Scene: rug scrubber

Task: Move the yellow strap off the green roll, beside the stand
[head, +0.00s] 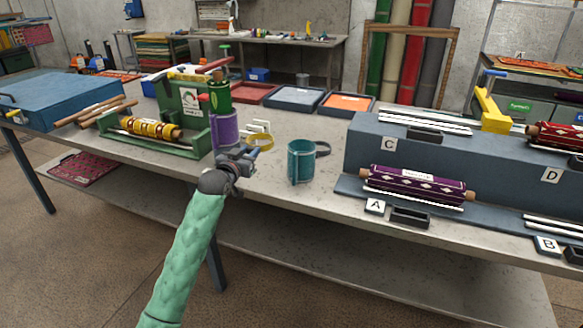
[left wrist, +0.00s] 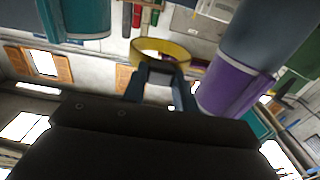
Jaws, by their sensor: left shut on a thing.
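The yellow strap (head: 262,142) is a small ring, held in the air above the table between the purple roll (head: 226,131) and the teal roll (head: 300,163). My left gripper (head: 250,153) is shut on it; in the left wrist view the yellow strap (left wrist: 161,48) stands at the fingertips. It is around no roll that I can see. A green roll (head: 218,97) stands upright just behind the purple roll, by the green stand (head: 188,104). The stand's lower part is partly hidden by the purple roll. My right gripper is not in view.
A yellow patterned roll (head: 150,128) lies across the green stand's base. A white rack (head: 262,127) is behind the strap. The table (head: 300,203) is clear in front of the teal roll.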

